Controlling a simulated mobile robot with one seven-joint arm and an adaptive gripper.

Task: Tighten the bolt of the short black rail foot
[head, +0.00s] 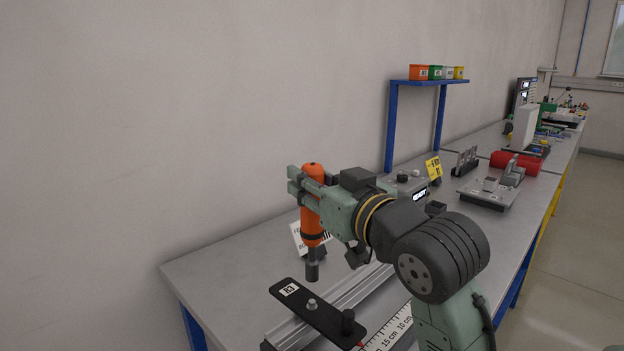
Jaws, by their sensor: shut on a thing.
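My gripper (306,187) is shut on an orange power driver (313,224) and holds it upright. The driver's dark socket tip (312,270) points down, above the black plate of the rail foot (291,306), which carries a white label reading R3 or similar. A grey bolt head (311,304) shows on this plate. The socket appears above and apart from the bolt; how well they line up is hard to tell. A black knob (347,321) stands at the plate's near end. The plate lies across a metal rail (358,289).
A ruler strip (390,331) lies right of the rail. A white sign (300,240) stands behind the driver. A blue shelf (430,82) holds several small coloured bins. A grey fixture (487,192) and a red cylinder (515,162) sit farther along the bench. The bench's left corner is clear.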

